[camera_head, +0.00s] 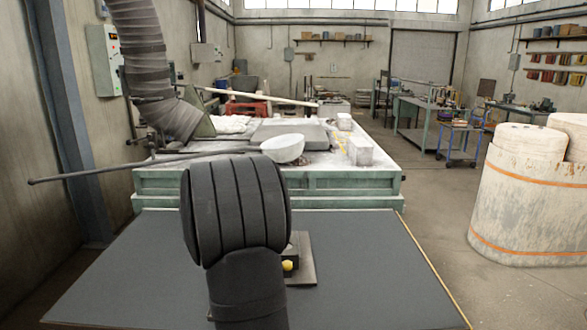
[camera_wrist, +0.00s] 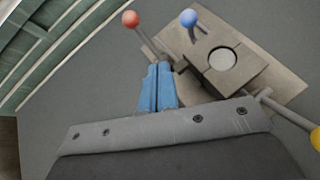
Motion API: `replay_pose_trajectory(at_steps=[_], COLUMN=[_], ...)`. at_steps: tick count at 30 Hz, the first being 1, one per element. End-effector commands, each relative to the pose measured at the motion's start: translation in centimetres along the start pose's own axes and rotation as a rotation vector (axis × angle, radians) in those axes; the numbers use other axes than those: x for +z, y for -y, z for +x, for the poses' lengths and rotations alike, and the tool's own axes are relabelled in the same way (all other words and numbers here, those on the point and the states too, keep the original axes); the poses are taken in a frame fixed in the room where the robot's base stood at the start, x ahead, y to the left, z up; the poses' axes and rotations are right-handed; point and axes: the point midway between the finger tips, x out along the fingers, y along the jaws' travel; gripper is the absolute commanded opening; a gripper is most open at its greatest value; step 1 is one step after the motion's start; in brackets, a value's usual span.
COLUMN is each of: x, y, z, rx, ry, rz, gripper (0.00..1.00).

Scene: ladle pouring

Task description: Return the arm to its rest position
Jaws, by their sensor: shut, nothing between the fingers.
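My arm (camera_head: 237,215) stands in the middle of the head view and hides my gripper there. In the wrist view my gripper (camera_wrist: 158,72) shows two blue fingers, shut together with nothing between them. Just beyond the fingertips is a grey-brown fixture block (camera_wrist: 245,82) with a round opening, on a flat plate. A pale ladle bowl (camera_head: 283,149) sits on the green-sided bench (camera_head: 330,182) in the head view. A long dark rod (camera_head: 120,171) runs left from near the bowl, past the bench edge.
Around the fixture stand a red knob (camera_wrist: 130,19), a blue knob (camera_wrist: 188,18) and a yellow knob (camera_wrist: 315,139). A large pale drum (camera_head: 515,205) stands at right.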

Motion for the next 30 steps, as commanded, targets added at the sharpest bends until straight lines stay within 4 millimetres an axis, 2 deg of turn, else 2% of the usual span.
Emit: replay_pose_trajectory(at_steps=[21,26,29,30], x=[-0.8,0.2,2.6,3.8], y=[0.3,0.4,0.9,1.2], z=[-0.3,-0.1,0.2,0.3], rx=[0.020,-0.004,-0.071,-0.110], ry=[0.056,0.067,0.093,0.106], rz=[0.021,0.097,0.315,0.446], gripper=[0.00,0.29,0.49,0.57])
